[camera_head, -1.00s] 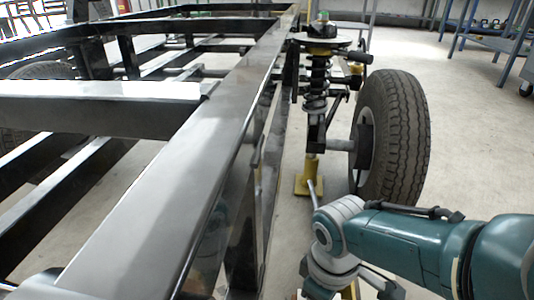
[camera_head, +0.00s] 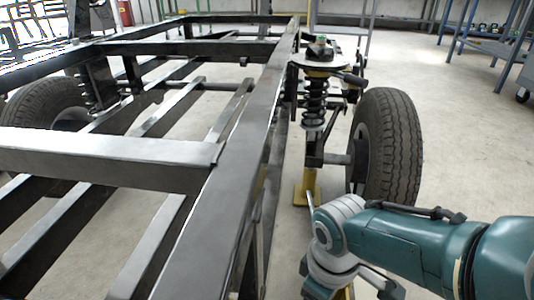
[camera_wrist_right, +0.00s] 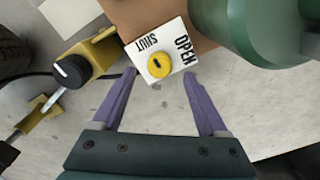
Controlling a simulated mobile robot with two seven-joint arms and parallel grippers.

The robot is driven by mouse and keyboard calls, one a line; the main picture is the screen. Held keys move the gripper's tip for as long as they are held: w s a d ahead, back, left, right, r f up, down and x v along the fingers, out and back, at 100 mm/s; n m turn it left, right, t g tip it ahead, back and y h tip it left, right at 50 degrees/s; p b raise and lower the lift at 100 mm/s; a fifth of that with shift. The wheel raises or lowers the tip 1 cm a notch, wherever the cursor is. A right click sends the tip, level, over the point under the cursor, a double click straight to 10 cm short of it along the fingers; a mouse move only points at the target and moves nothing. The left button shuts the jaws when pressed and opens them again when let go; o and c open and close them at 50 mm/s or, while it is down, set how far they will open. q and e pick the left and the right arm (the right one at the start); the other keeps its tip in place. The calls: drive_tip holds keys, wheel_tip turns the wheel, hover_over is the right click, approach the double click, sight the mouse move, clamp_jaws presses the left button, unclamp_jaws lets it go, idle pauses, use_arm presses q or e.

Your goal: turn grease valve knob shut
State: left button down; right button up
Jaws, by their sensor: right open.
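A yellow round knob (camera_wrist_right: 159,65) with a dark mark sits on a white plate (camera_wrist_right: 177,38) lettered SHUT and OPEN, in the right wrist view. SHUT is on the plate's left part and OPEN on its right. My right gripper (camera_wrist_right: 160,75) is open, its two purple fingers apart, with the tips to either side of the yellow knob in the picture. I cannot tell whether they touch it or how far off it is. In the head view my right arm comes in from the lower right; its fingers are not clear there. My left gripper is out of view.
A black knob (camera_wrist_right: 72,71) on a yellow bracket (camera_wrist_right: 101,51) stands left of the plate. A large green cylinder (camera_wrist_right: 262,28) is close at upper right. In the head view, a metal chassis rail (camera_head: 215,205), coil spring (camera_head: 314,103) and tyre (camera_head: 396,150) lie ahead of my arm.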

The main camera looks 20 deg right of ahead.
use_arm(q)
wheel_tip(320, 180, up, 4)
drive_tip(key=p, duration=0.3)
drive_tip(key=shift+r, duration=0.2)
use_arm(e)
wheel_tip(320, 180, up, 5)
drive_tip(key=shift+f, duration=0.2)
drive_tip(key=s+r+m+t+p, duration=0.1)
drive_tip(key=s+r+p, duration=0.3)
drive_tip(key=r+p, duration=1.9)
drive_tip(key=s+r+m+t+p, duration=0.1)
drive_tip(key=s+r+p, duration=0.4)
drive_tip(key=r+p, duration=1.8)
drive_tip(key=s+r+m+t+p, duration=0.15)
drive_tip(key=s+r+p, duration=0.25)
drive_tip(key=r+p, duration=1.95)
use_arm(q)
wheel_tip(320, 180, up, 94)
drive_tip(key=p, duration=2.5)
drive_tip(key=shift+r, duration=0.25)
use_arm(e)
wheel_tip(320, 180, up, 44)
drive_tip(key=shift+a+f, duration=0.25)
drive_tip(key=shift+a, duration=0.15)
